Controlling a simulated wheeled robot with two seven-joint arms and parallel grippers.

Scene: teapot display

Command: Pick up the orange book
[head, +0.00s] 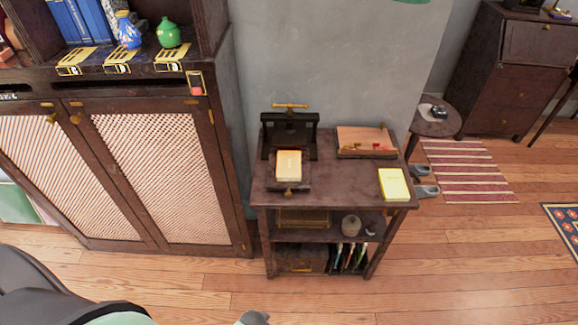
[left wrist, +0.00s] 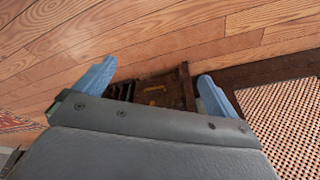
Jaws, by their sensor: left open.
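The orange book (head: 289,165) lies on the black book press on top of the small dark side table (head: 345,180). It has a pale orange cover with a deeper orange edge at the far side. My left gripper (left wrist: 155,88) shows in the left wrist view with its two blue fingers wide apart and nothing between them. It points down at the floor and the dark wooden shelf unit (left wrist: 160,92), apart from the book. The orange book cannot be made out in the left wrist view. My right gripper is in neither view.
A yellow book (head: 394,184) lies at the table's right front corner, and a wooden box (head: 364,140) behind it. The press's black frame (head: 290,130) rises behind the orange book. A lattice-door cabinet (head: 160,165) stands at left. The wooden floor (head: 450,260) in front is clear.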

